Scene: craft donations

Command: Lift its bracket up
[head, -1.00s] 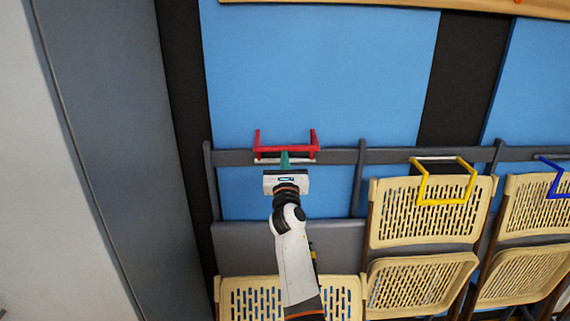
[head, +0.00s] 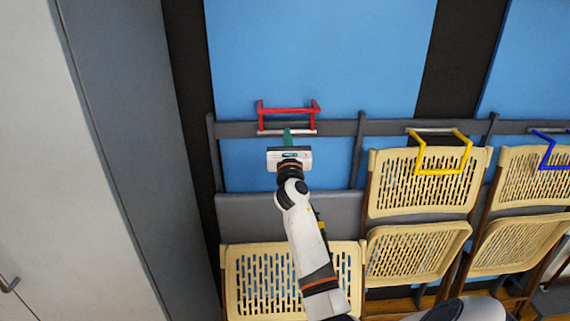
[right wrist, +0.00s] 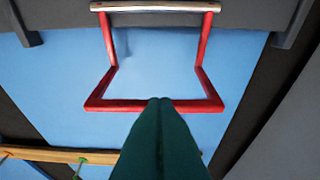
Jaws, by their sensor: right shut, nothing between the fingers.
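The red bracket (head: 289,110) is a U-shaped bar on a pale rod (head: 287,132) at the dark rail. Its crossbar stands above the rod in the head view. My right gripper (head: 287,133) is just below and in front of it, its green fingers shut and empty, pointing up at the rail. In the right wrist view, the fingertips (right wrist: 160,100) overlap the middle of the red crossbar (right wrist: 120,105). I cannot tell whether they touch it. My left gripper is not in view.
A yellow bracket (head: 443,172) and a blue bracket (head: 548,166) hang down from the rail (head: 337,128) over tan folding chairs (head: 428,187). Another tan chair (head: 238,275) stands below my right arm. A grey cabinet (head: 125,110) stands at the left.

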